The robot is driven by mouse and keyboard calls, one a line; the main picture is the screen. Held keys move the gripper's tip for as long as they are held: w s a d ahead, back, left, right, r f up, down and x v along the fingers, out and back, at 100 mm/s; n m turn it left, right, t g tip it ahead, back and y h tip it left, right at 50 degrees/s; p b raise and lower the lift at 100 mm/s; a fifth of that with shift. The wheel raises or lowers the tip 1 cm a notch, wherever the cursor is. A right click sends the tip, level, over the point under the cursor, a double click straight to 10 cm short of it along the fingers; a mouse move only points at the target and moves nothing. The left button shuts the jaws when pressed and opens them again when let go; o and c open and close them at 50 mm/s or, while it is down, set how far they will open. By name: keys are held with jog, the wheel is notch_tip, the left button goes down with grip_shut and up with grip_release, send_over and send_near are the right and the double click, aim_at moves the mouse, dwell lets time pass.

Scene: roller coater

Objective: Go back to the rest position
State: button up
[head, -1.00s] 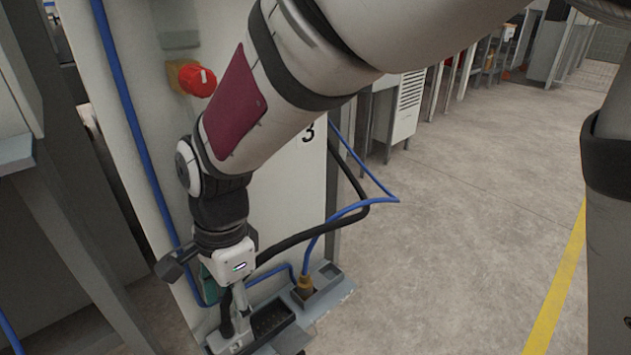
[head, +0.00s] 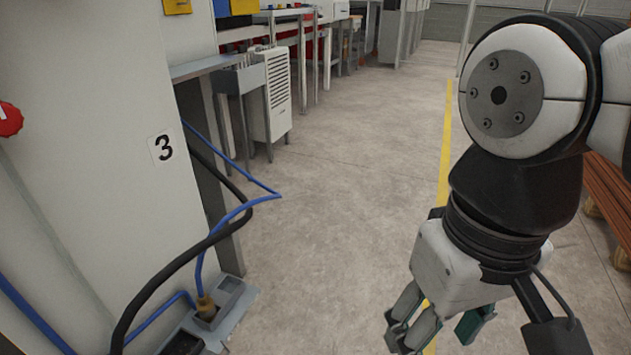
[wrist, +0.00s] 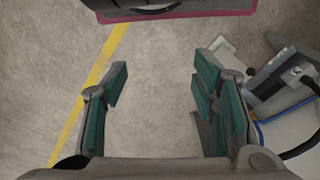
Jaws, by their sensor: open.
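My gripper (head: 440,328) hangs at the lower right of the head view, pointing down over the open floor. It is apart from the machine cabinet (head: 95,130) on the left. In the wrist view my gripper (wrist: 160,95) shows its two green-padded fingers spread wide. Only bare floor (wrist: 155,60) shows between them, and nothing is held.
A grey socket box (head: 225,305) with black and blue cables (head: 245,210) sticks out from the cabinet's foot. A red knob (head: 8,120) is at the left edge. Reddish-brown stacked bars (head: 608,190) lie at the right. The middle floor is clear.

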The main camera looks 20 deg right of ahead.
jog(key=shift+s+d+f, duration=0.15)
jog(key=shift+s+d, duration=0.15)
jog(key=shift+s, duration=0.4)
dwell(0.3)
notch_tip(320, 180, up, 33)
jog(key=t+p, duration=0.4)
jog(key=p, duration=2.7)
jog(key=shift+d+n, duration=0.25)
jog(key=shift+n, duration=0.15)
